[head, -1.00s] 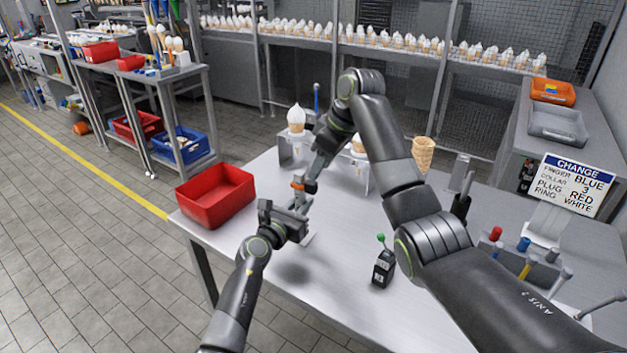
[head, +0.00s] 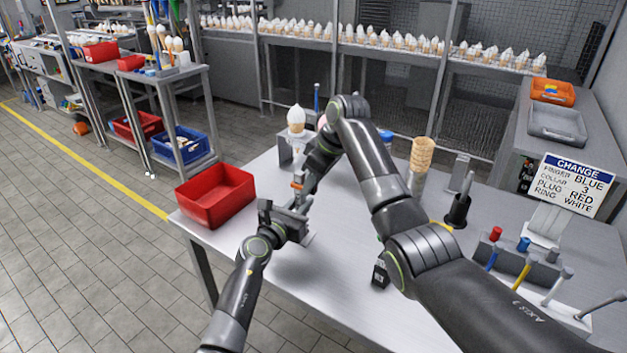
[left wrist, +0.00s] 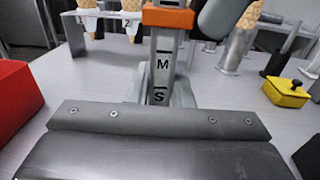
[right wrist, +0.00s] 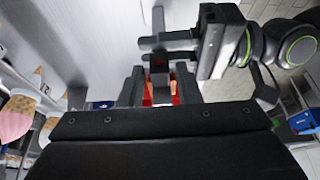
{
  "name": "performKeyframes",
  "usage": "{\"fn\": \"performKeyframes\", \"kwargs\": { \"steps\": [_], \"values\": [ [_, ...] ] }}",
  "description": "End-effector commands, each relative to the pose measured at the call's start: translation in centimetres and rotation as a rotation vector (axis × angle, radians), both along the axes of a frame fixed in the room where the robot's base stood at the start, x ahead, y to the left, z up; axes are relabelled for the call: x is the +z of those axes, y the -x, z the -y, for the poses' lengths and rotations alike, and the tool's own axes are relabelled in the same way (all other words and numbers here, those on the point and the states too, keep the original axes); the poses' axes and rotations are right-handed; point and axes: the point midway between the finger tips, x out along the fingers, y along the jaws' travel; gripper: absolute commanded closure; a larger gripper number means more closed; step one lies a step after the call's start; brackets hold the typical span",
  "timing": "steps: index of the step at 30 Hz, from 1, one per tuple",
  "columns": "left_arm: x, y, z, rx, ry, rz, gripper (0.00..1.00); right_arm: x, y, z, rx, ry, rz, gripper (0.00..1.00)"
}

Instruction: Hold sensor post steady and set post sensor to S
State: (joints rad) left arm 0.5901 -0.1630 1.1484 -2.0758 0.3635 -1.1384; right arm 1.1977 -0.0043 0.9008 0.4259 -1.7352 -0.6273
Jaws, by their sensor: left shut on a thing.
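The sensor post is a grey upright (left wrist: 160,70) with black M and S marks, S below M, in the left wrist view. Its orange sensor (left wrist: 168,18) sits above the M mark; it also shows in the head view (head: 297,183). My left gripper (head: 298,213) is shut on the post low down, near the table. My right gripper (head: 306,178) is at the sensor's height. In the right wrist view its fingers (right wrist: 160,88) stand apart with orange between them. Whether they touch the sensor is hard to see.
A red bin (head: 216,195) stands left of the post. Cone holders (head: 293,150) are behind it. A black box (head: 380,273) is partly hidden by my right arm. A yellow box (left wrist: 286,92) and tool rack (head: 530,265) lie right. The table's front left is clear.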

Motion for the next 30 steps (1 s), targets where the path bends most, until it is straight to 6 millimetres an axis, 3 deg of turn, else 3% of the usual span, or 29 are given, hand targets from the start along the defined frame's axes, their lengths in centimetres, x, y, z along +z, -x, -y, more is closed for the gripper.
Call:
{"fn": "performKeyframes", "kwargs": {
  "steps": [6, 13, 20, 21, 23, 30],
  "values": [
    [0.0, 0.0, 0.0, 0.000, 0.000, 0.000, 1.00, -0.3, 0.0, 0.0, -0.001, 0.000, 0.000, 1.00],
    [0.0, 0.0, 0.0, -0.001, 0.000, 0.000, 1.00, -3.0, 0.0, 0.1, -0.002, 0.001, 0.000, 1.00],
    [0.0, 0.0, 0.0, 0.000, 0.000, 0.000, 1.00, -2.9, -0.1, 0.1, -0.002, 0.000, 0.003, 1.00],
    [0.0, 0.0, 0.0, 0.000, 0.000, 0.000, 1.00, -2.9, -0.1, 0.1, -0.002, 0.000, 0.003, 0.67],
    [0.0, 0.0, 0.0, 0.000, 0.000, 0.000, 1.00, -2.9, -0.1, 0.1, -0.002, 0.000, 0.003, 0.60],
    [0.0, 0.0, 0.0, 0.000, 0.000, 0.000, 1.00, -2.9, 0.0, 0.0, -0.002, 0.001, 0.001, 0.60]
  ]
}}
